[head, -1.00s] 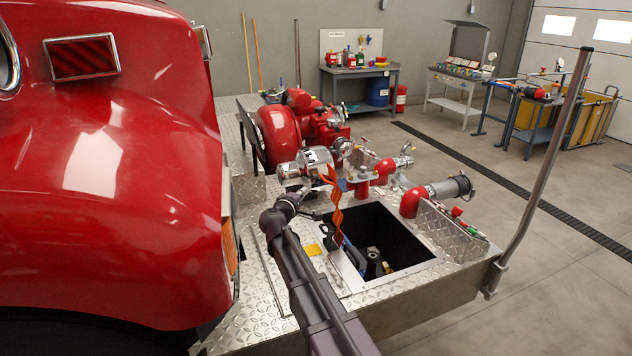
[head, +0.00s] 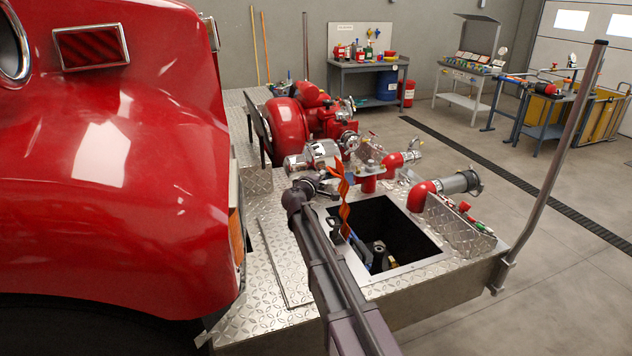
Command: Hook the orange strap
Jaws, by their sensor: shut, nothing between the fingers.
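The orange strap (head: 343,202) hangs twisted and roughly upright, its top near the silver pump fitting and its lower end at the left edge of the square opening (head: 418,262) in the bumper deck. My arm reaches from the bottom of the head view up to the left of the strap. My gripper (head: 328,192) is at the arm's far end, beside the strap and close to its upper part. It is small and partly hidden by my wrist. The fingers are shut with nothing seen between them. I cannot tell whether they touch the strap.
The red truck body (head: 120,170) fills the left side. The red pump (head: 290,125) stands behind my gripper. Red elbow pipes (head: 420,195) and a tall grey post (head: 550,170) are to the right. Inside the opening are a black fitting and blue hose. Workbenches stand far back.

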